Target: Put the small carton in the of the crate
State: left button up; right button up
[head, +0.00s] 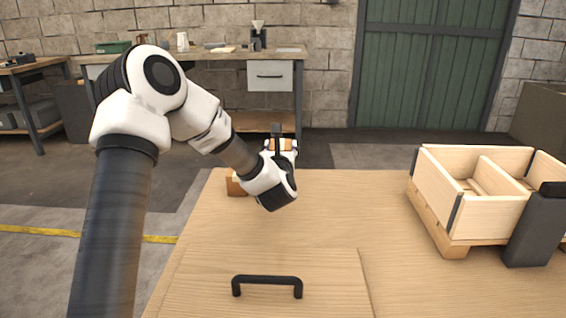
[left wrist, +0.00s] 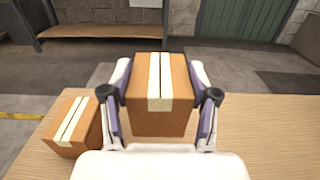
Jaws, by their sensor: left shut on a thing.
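My left gripper (left wrist: 160,102) is shut on a small brown carton (left wrist: 180,85) with a cream tape strip, one finger on each side. In the head view my left gripper (head: 279,150) is beyond the wrist, near the table's far edge, and the carton is mostly hidden behind it. A second brown carton (left wrist: 74,124) stands on the table to the left; in the head view a part of it (head: 236,186) shows beside the wrist. The wooden crate (head: 490,212) with a divider stands at the right of the table, apart from the gripper. My right gripper is not in view.
The wooden table (head: 330,215) is clear between the gripper and the crate. A black handle (head: 267,282) stands up on a panel at the near edge. A dark grey block (head: 535,228) stands against the crate's near right side. A workbench (head: 225,56) is at the back wall.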

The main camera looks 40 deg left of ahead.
pick_arm(q)
notch_tip(320, 180, up, 2)
jog(key=shift+r, duration=0.1)
jog(key=shift+w+d+p, duration=0.1)
jog(key=shift+w+p, duration=0.05)
jog(key=shift+p, duration=0.2)
jog(key=w+d+m+t+h+p, duration=0.1)
jog(key=d+m+t+h+p, duration=0.3)
jog(key=d+m+h+p, duration=0.8)
jog(key=s+d+m+g+h+p, duration=0.7)
jog(key=s+d+h+p, duration=0.7)
jog(key=d, duration=0.7)
jog(key=shift+s, duration=1.2)
